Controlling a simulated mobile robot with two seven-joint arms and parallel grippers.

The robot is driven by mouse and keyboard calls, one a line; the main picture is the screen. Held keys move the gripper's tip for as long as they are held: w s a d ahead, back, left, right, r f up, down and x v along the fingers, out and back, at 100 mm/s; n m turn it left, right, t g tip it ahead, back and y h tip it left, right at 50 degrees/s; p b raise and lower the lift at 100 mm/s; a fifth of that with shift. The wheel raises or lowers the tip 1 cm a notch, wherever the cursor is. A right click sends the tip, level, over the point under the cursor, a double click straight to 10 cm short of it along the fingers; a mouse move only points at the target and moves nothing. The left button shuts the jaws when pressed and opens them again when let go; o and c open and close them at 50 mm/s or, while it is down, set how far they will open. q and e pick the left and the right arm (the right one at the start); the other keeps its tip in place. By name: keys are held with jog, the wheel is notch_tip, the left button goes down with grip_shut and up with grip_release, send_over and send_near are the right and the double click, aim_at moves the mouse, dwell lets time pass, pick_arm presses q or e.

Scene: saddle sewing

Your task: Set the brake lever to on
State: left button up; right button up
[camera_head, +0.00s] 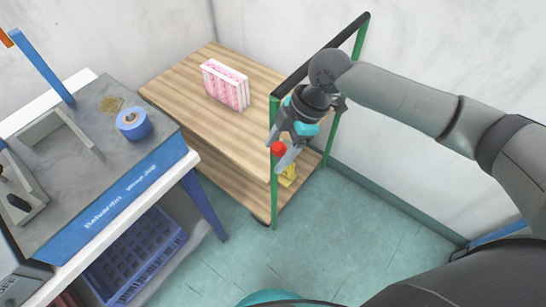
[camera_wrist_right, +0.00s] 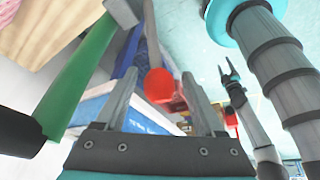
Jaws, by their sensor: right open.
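The brake lever shows as a red knob (camera_head: 278,148) beside the green front post of the wooden cart (camera_head: 190,75). A yellow part (camera_head: 288,174) sits just below it, mostly hidden by my gripper. My right gripper (camera_head: 283,146) is open and points down at the knob. In the right wrist view, the red knob (camera_wrist_right: 159,85) shows between the two spread fingers (camera_wrist_right: 160,72). I cannot tell whether either finger touches it. What looks like my left gripper (camera_wrist_right: 229,70) shows small in the right wrist view, away from the lever.
The cart's green posts and black handle bar (camera_head: 350,38) stand close around my right wrist. A workbench (camera_head: 100,180) with blue tape (camera_head: 133,123) is at the left. The green floor (camera_head: 350,220) in front is clear.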

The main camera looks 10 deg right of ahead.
jog(key=shift+x, duration=1.25)
jog(key=shift+w, duration=0.1)
grip_shut()
dwell(0.4)
